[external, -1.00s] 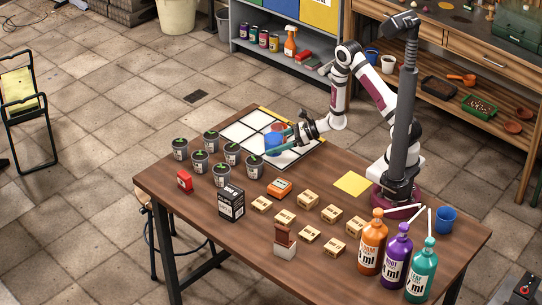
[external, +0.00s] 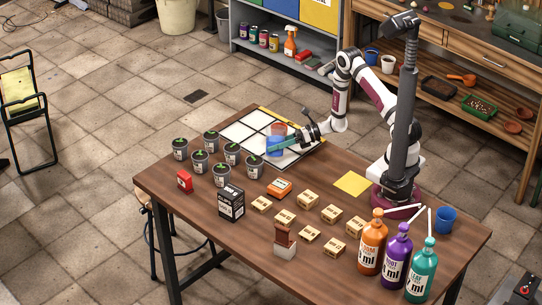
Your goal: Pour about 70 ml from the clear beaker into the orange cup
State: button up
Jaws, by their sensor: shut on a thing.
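My gripper (external: 284,144) is shut on the clear beaker (external: 274,151), which holds blue liquid. The beaker looks about upright, over or on the white-tiled area at the far side of the table; I cannot tell whether it touches the surface. The orange cup (external: 279,129) shows just behind the beaker and is partly hidden by it. I cannot see how much liquid is in the cup.
Several potted seedlings (external: 200,160) stand left of the beaker. Small boxes (external: 308,199) lie in the table's middle. Several pump bottles (external: 397,254) and a blue cup (external: 445,219) stand at the right. A yellow sheet (external: 352,184) lies near my base.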

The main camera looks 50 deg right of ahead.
jog(key=shift+w+d+r+m+y, duration=0.1)
jog(key=shift+w+d+m+y, duration=0.45)
jog(key=shift+m, duration=0.35)
jog(key=shift+d+f+m+y, duration=0.15)
jog(key=shift+f+m+y, duration=0.2)
jog(key=shift+m, duration=0.35)
jog(key=shift+s+r+m+t+y+b, duration=0.1)
jog(key=shift+r+m+t+y+b, duration=0.4)
jog(key=shift+r+m, duration=1.05)
dwell(2.2)
jog(key=shift+f+y, duration=0.25)
jog(key=shift+y, duration=0.05)
notch_tip(320, 180, down, 2)
jog(key=n+g+h, duration=0.1)
jog(key=n, duration=0.1)
jog(key=shift+f+n+h, duration=0.1)
jog(key=shift+n+h, duration=0.2)
jog(key=shift+n, duration=0.05)
jog(key=shift+f+n, duration=0.1)
jog(key=shift+n, duration=0.3)
jog(key=shift+r+n+h, duration=0.3)
jog(key=shift+n+h, duration=0.1)
jog(key=shift+n, duration=0.1)
jog(key=shift+s+a+f+n+h, duration=0.1)
jog(key=shift+s+a+n+h, duration=0.25)
jog(key=shift+a+n, duration=0.25)
